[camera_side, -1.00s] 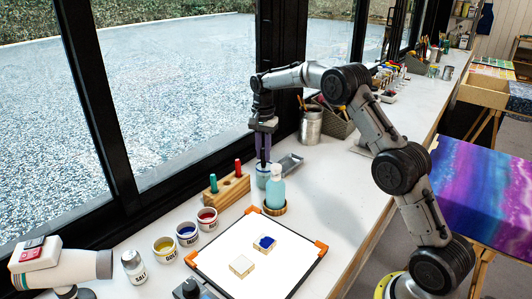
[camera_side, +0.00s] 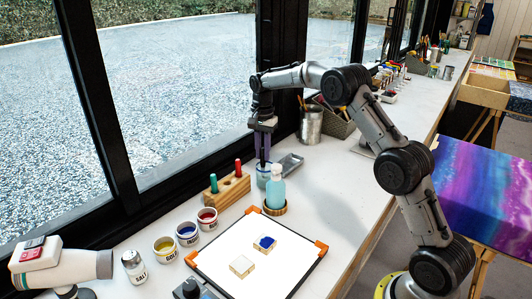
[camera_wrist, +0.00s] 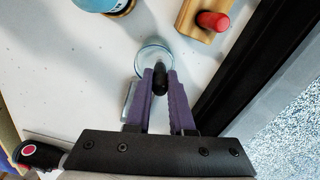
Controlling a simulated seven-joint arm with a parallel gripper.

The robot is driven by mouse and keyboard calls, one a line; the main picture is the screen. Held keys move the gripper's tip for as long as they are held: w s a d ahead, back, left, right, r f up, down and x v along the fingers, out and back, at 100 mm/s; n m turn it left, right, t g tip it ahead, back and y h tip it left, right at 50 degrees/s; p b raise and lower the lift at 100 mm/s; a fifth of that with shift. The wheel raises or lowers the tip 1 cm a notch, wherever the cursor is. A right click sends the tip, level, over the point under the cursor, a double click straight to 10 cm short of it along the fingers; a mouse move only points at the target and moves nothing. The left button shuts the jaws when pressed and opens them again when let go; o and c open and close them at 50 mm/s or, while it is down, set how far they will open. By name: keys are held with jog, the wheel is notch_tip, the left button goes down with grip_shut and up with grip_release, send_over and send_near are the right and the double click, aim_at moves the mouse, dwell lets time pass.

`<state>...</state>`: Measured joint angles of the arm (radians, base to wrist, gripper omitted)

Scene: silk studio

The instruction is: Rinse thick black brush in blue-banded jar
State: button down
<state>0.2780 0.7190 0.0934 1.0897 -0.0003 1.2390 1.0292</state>
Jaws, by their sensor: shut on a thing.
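My gripper (camera_side: 263,155) points straight down, its purple fingers shut on the thick black brush (camera_wrist: 159,82). The brush stands upright between the fingertips in the wrist view. The blue-banded jar (camera_side: 262,175) is right under my gripper, partly hidden by the bottle in front. In the wrist view the jar's clear round rim (camera_wrist: 152,46) shows just past the fingertips. The brush's lower end is at or inside the jar's mouth; how deep it reaches I cannot tell.
A wooden brush stand (camera_side: 228,190) with a teal and a red handle is left of the jar. A pale blue bottle (camera_side: 277,190) stands close in front. A metal tray (camera_side: 291,163) lies behind. Paint pots (camera_side: 187,234) and a framed white cloth (camera_side: 284,262) are nearer the camera.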

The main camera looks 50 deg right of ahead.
jog(key=shift+s+a+r, duration=0.15)
jog(key=shift+a+r, duration=0.1)
jog(key=shift+a, duration=0.05)
jog(key=shift+s+d+f, duration=0.1)
jog(key=shift+d+f, duration=0.4)
jog(key=shift+d, duration=0.15)
jog(key=shift+r, duration=0.15)
jog(key=shift+s+a+r, duration=0.1)
jog(key=shift+a+r, duration=0.1)
jog(key=shift+r, duration=1.75)
jog(key=shift+s+a+r, duration=0.1)
jog(key=shift+a+r, duration=0.05)
jog(key=shift+r, duration=1.75)
